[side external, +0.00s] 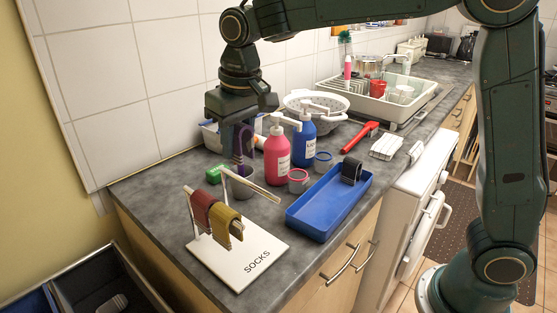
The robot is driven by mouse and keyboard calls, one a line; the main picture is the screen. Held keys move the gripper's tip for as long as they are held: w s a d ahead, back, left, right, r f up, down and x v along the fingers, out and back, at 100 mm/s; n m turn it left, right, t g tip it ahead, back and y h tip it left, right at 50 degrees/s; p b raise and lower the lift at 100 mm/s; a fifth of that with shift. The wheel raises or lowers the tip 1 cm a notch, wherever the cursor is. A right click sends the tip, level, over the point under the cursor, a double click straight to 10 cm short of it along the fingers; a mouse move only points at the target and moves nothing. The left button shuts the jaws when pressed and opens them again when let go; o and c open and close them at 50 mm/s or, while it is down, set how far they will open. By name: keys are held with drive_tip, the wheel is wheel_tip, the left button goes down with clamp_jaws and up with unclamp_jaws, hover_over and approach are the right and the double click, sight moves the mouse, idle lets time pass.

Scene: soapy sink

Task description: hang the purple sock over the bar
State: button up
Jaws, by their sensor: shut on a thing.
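My gripper (241,150) is above the counter behind the sock rack. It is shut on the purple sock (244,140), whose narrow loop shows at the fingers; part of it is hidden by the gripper. The white rack (258,244) has a base labelled SOCKS and stands at the counter's front left. I cannot tell whether the sock touches anything.
A blue tray (312,225) with a dark sock-like item (351,170) lies right of the rack. Pink (277,158) and blue (303,140) pump bottles stand close right of my gripper. A green item (216,173) and a grey cup (243,180) sit near the bare bar.

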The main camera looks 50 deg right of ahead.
sight(245, 125)
drive_tip(key=shift+f, duration=5.15)
drive_tip(key=o, duration=1)
drive_tip(key=shift+r, duration=0.15)
drive_tip(key=r, duration=0.4)
drive_tip(key=s+r, duration=0.1)
drive_tip(key=r, duration=0.4)
drive_tip(key=s+r, duration=0.1)
drive_tip(key=r, duration=0.3)
drive_tip(key=shift+r, duration=0.15)
